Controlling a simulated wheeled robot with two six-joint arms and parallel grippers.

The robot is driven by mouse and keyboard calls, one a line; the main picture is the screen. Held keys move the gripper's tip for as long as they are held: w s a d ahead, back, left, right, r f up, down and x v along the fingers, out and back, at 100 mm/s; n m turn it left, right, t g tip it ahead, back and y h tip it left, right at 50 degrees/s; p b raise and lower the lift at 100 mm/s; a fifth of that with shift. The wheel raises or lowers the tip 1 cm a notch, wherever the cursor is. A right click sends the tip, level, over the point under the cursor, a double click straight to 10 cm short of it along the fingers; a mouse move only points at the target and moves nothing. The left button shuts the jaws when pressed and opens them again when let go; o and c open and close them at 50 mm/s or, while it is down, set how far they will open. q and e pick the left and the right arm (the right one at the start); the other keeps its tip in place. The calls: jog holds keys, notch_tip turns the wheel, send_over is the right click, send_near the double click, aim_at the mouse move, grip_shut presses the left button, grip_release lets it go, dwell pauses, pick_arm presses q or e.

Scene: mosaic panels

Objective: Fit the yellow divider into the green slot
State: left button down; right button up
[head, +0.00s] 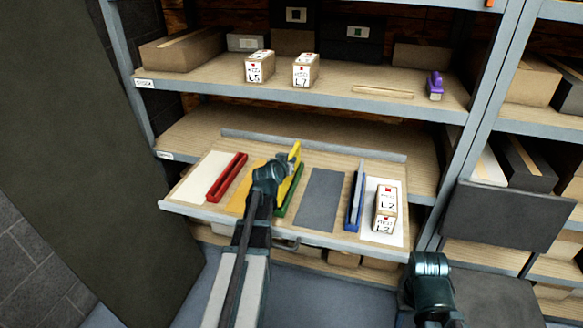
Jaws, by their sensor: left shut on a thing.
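The yellow divider (295,158) is held upright by my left gripper (280,172) over the middle of the pull-out tray. The green slot (289,192) is a narrow green holder on the tray, directly under and beside the divider. The gripper and arm hide part of both, and I cannot tell whether the divider's lower edge is inside the slot or just above it. My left gripper is shut on the divider. My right gripper (430,275) is at the lower right, in front of the shelf and away from the tray; its fingers do not show clearly.
The tray (340,160) also bears a red slot (226,178), a blue slot (355,200), coloured mats and labelled boxes (386,197) at the right. The shelf above (220,75) holds two labelled boxes, a purple object (435,85) and cartons. Metal posts stand on both sides.

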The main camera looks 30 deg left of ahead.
pick_arm(q)
jog(key=shift+f, duration=0.2)
pick_arm(e)
jog(key=shift+f, duration=0.2)
jog(key=shift+f, duration=0.1)
pick_arm(q)
jog(key=shift+f+b, duration=0.45)
jog(key=shift+f, duration=0.15)
pick_arm(e)
jog(key=shift+f, duration=0.5)
jog(key=shift+f, duration=0.1)
pick_arm(q)
jog(key=c, duration=0.8)
grip_release()
